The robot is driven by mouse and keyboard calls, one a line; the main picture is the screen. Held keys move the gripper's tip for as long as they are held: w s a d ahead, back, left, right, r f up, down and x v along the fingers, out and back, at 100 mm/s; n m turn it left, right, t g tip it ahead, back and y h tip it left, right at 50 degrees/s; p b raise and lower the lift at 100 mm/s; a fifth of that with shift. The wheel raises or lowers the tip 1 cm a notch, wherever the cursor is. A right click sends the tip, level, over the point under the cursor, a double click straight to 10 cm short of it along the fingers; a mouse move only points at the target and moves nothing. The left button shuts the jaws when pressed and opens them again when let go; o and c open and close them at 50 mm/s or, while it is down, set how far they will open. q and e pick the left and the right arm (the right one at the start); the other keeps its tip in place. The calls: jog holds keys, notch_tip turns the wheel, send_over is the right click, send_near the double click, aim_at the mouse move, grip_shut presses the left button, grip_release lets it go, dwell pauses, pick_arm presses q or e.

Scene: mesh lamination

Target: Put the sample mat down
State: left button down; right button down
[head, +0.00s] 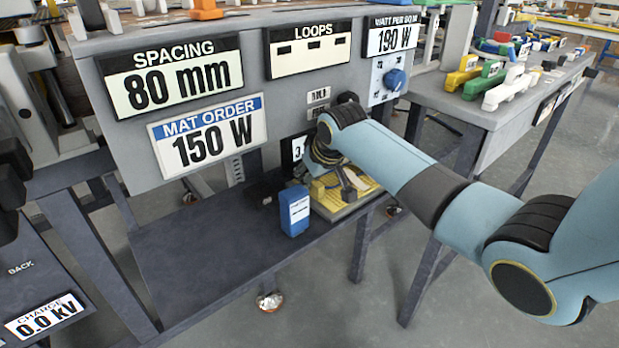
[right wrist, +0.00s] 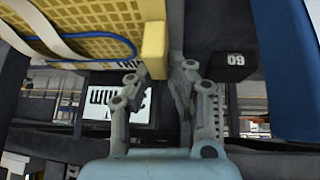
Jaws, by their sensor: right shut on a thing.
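The sample mat (head: 362,184) is a yellow mesh at the right end of the lower shelf, partly hidden by my right gripper. In the right wrist view the yellow mesh (right wrist: 90,18) with a blue wire along it fills the upper left. A yellow block (right wrist: 153,50) stands at its edge, by my fingertips. My right gripper (right wrist: 172,72) is shut on the mat at this edge; the exact contact is hard to see. In the head view my right gripper (head: 345,185) is low over the shelf end. Whether the mat touches the surface below cannot be told. My left gripper is not in view.
A blue box with a white label (head: 294,212) stands just left of the mat on the dark shelf (head: 200,250). A black block marked 60 (right wrist: 233,66) is beside my fingers. The shelf's left part is clear. The sign panel (head: 285,95) rises behind.

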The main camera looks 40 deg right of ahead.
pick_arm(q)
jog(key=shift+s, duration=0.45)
pick_arm(e)
jog(key=c, duration=1.2)
grip_release()
